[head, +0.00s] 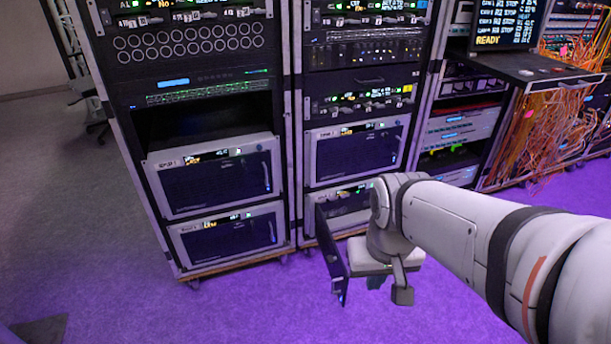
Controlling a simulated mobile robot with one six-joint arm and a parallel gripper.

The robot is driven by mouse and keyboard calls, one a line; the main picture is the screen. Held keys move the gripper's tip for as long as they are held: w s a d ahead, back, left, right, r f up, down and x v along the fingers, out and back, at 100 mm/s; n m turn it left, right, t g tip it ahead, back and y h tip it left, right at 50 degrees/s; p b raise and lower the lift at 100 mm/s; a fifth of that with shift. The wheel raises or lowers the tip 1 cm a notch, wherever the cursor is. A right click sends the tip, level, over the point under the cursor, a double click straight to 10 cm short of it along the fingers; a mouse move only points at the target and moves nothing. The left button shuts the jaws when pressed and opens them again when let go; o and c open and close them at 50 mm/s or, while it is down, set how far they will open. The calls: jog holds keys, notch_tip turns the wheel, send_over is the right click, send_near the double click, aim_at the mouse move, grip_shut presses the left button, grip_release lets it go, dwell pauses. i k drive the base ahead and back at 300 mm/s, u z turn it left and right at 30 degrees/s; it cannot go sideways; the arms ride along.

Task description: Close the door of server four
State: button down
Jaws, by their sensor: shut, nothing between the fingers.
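The lower server in the middle rack (340,222) has its door (330,254) standing open. The door is a thin dark panel, hinged at the server's left side and swung out toward me. I cannot read the server's label clearly, and my arm hides its right part. My gripper (402,291) is shut and empty, to the right of the open door. A gap of floor shows between its fingertips and the door's free edge. The gripper body partly covers the space in front of the server.
Three similar servers have shut doors: the upper middle one (355,152) and two in the left rack (215,180). A pull-out shelf (540,70) and orange cables (548,130) are at the right. The purple-lit floor in front is clear.

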aim_at(340, 276)
jog(key=z, duration=0.05)
jog(key=i, duration=1)
jog(key=z, duration=0.9)
jog(key=k, duration=0.65)
jog(key=z, duration=0.1)
jog(key=i, duration=0.5)
jog(key=z, duration=0.05)
